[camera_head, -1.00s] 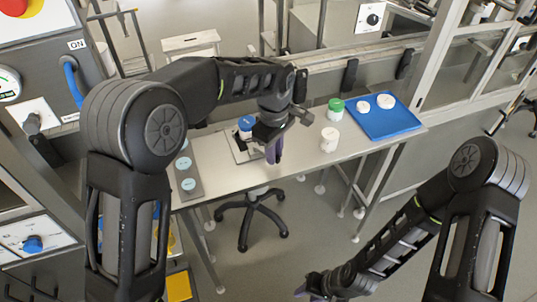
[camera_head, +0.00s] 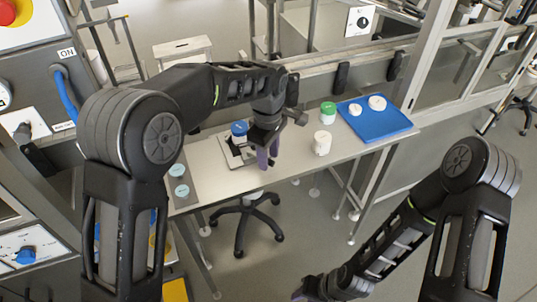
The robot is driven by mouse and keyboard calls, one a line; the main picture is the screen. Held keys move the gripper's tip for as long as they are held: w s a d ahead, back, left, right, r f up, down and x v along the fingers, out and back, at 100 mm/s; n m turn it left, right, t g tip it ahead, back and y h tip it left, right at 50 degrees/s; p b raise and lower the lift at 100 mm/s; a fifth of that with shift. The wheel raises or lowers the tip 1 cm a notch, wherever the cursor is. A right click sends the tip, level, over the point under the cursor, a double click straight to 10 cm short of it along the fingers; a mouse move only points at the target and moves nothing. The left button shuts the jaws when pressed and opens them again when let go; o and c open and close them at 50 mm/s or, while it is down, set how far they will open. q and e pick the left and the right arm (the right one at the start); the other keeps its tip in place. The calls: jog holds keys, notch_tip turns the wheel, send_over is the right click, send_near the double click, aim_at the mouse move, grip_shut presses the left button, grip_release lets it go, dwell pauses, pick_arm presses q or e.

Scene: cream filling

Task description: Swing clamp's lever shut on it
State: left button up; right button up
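A jar with a blue lid (camera_head: 239,129) stands at the clamp fixture (camera_head: 229,152) on the left part of the table. The clamp's lever is too small and too hidden by my gripper to make out. My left gripper (camera_head: 268,155) reaches down just right of the jar and fixture. Its two purple fingers point down and show a little apart, with nothing seen between them. Whether they touch the fixture I cannot tell. My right gripper (camera_head: 305,291) hangs low at the bottom edge, away from the table, and is partly cut off.
A white jar (camera_head: 322,143) and a green-lidded jar (camera_head: 328,112) stand to the right on the table (camera_head: 300,158). A blue tray (camera_head: 385,126) holds white round pieces. A grey plate with pale discs (camera_head: 180,185) lies at the left end. A stool stands below.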

pick_arm(q)
jog(key=shift+r, duration=0.1)
notch_tip(320, 180, up, 8)
jog(key=shift+s+f+b, duration=0.1)
jog(key=shift+f+b, duration=0.05)
jog(key=shift+b, duration=0.3)
dwell(0.5)
